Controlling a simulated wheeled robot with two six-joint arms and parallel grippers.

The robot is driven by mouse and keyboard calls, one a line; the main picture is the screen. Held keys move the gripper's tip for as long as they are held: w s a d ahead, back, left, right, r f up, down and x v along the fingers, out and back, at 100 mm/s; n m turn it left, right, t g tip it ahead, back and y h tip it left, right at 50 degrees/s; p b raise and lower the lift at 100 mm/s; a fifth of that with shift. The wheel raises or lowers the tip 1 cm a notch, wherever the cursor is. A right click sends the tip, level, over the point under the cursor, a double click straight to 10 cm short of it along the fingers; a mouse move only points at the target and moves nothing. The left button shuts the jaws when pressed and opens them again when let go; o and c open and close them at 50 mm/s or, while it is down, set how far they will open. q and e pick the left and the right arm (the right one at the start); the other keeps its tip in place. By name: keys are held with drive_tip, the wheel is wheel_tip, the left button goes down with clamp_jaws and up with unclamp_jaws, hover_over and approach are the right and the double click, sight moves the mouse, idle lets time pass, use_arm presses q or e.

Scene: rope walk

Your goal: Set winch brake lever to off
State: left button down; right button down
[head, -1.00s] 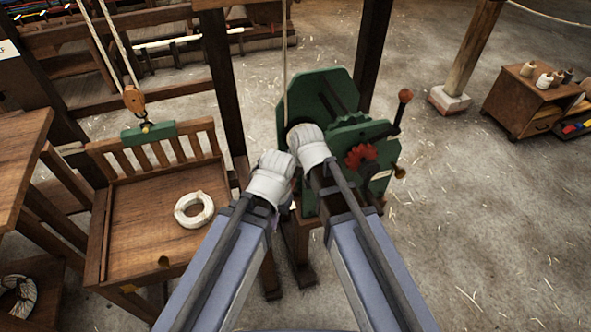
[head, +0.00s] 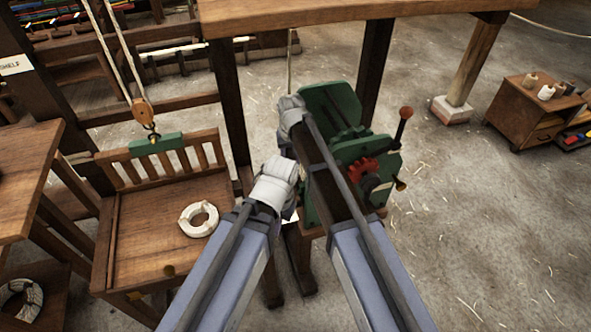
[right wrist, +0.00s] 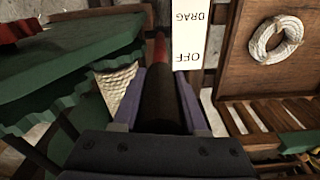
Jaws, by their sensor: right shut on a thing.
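The green winch (head: 385,157) stands on a wooden stand in the middle of the head view, partly hidden behind my right arm. In the right wrist view, my right gripper (right wrist: 160,76) is shut on the dark brake lever (right wrist: 160,105), which has a red part at its far end. A white label (right wrist: 195,38) beside the lever reads DRAG and OFF, upside down in this view. The red part lies left of the label; I cannot tell exactly which mark it lines up with. My left wrist shows beside the winch, but its gripper fingers are hidden.
A crank handle (head: 402,128) sticks up at the winch's right. A wooden tray stand (head: 150,255) with a white rope coil (head: 198,219) is at left, under a hanging pulley block (head: 143,110). A small cabinet (head: 528,112) stands far right. The floor at right is open.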

drive_tip(key=shift+w+a+g, duration=0.25)
drive_tip(key=shift+w+g, duration=0.15)
drive_tip(key=shift+w, duration=0.55)
drive_tip(key=shift+c, duration=2.2)
unclamp_jaws()
drive_tip(key=shift+r, duration=0.1)
wheel_tip(320, 180, up, 8)
drive_tip(key=p, duration=0.8)
drive_tip(key=shift+s+f, duration=0.1)
drive_tip(key=shift+f, duration=0.1)
